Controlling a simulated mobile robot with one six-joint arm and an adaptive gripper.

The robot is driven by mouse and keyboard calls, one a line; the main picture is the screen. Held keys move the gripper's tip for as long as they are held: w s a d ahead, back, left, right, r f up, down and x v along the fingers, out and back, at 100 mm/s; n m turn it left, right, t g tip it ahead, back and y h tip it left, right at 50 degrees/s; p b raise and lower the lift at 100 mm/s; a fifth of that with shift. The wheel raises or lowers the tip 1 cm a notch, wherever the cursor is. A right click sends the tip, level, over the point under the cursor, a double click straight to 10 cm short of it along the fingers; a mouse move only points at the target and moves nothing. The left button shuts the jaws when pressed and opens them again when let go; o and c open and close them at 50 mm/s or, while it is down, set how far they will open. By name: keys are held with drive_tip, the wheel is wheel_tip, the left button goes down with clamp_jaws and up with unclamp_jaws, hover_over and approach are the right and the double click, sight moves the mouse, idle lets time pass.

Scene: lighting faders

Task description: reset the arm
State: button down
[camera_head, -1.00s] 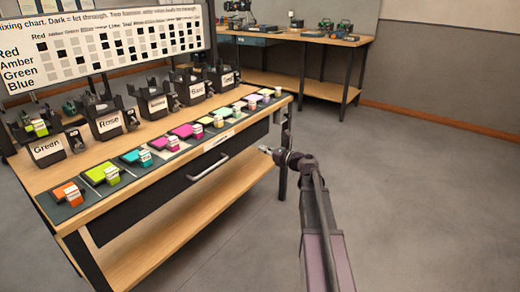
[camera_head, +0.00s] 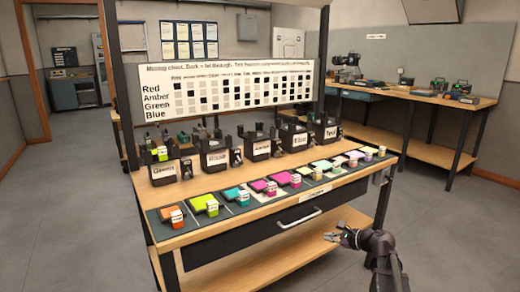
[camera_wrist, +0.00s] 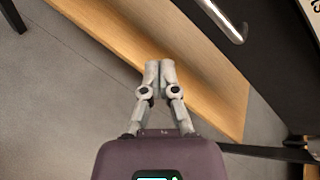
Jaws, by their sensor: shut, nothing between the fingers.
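My gripper (camera_head: 336,237) shows at the lower right in the head view, in front of the workbench (camera_head: 250,226) and below its drawer. In the wrist view my gripper (camera_wrist: 159,66) has its two fingertips together, with nothing between them. Behind it there are the bench's wooden lower shelf (camera_wrist: 200,62) and the grey floor (camera_wrist: 60,90). The drawer's metal handle (camera_wrist: 222,20) is at the top of that view, apart from the fingers. My arm comes in from the bottom right of the head view.
Coloured filter pieces with small tagged blocks lie in a row on a dark strip (camera_head: 160,229) along the bench front. Black labelled lamps, including Green (camera_head: 163,172), stand behind. A mixing chart (camera_head: 230,88) stands above. A second bench (camera_head: 420,95) is at the right. Floor to the right is open.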

drive_tip(key=s+a+f+n+g+h, duration=0.3)
drive_tip(key=s+a+f+n+g, duration=0.4)
drive_tip(key=s+n, duration=0.3)
drive_tip(key=s+f+n+g+h+p, duration=0.1)
drive_tip(key=s+f+n+g+h, duration=0.15)
drive_tip(key=s+n+h, duration=0.65)
wheel_tip(320, 180, up, 38)
drive_tip(key=s+y+p, duration=0.2)
drive_tip(key=p, duration=3.6)
drive_tip(key=shift+s+a+n, duration=0.15)
drive_tip(key=shift+a+n, duration=0.05)
drive_tip(key=shift+n, duration=0.1)
drive_tip(key=shift+f, duration=0.15)
